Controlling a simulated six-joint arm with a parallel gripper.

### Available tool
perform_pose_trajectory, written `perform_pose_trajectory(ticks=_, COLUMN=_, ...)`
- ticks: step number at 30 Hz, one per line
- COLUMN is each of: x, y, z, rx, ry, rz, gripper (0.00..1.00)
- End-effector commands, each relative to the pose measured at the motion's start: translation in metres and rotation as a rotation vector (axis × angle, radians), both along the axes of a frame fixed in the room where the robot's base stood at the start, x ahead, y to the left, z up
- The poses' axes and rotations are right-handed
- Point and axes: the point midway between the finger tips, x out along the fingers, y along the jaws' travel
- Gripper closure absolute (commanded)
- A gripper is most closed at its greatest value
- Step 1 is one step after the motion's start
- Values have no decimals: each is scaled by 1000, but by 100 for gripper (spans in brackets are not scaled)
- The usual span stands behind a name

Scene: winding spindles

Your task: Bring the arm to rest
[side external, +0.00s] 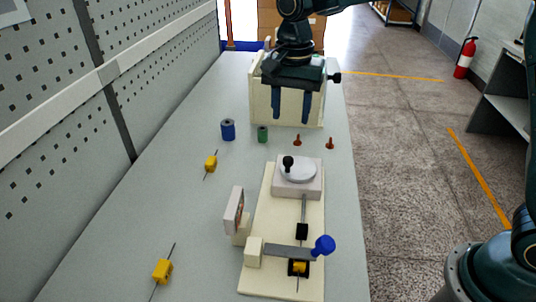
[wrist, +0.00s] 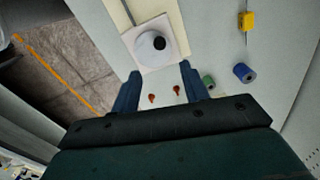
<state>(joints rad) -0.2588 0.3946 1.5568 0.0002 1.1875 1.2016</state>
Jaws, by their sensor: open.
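My gripper (side external: 291,104) is open and empty, its two blue fingers pointing down in front of a cream box-like stand at the far part of the bench. In the wrist view my gripper (wrist: 160,82) shows its fingers spread, with two small red-brown pieces (wrist: 164,94) seen on the bench between them. In the side view these pieces (side external: 297,140) stand on the bench nearer the camera than my gripper. Nothing is held.
A cream winding fixture (side external: 283,274) with a round grey disc (side external: 297,170) and a blue-knobbed lever (side external: 322,245) stands at the front. A blue spool (side external: 228,130), a green spool (side external: 262,134) and yellow spindles (side external: 162,271) lie left. The cream stand (side external: 261,108) is close behind my gripper.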

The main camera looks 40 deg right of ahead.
Motion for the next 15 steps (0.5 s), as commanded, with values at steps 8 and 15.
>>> perform_pose_trajectory(ticks=8, x=-5, y=-5, z=6, rx=3, ry=-11, rz=20, gripper=55)
perform_pose_trajectory(ticks=15, x=-30, y=-23, z=30, rx=11, ry=-63, rz=112, gripper=55)
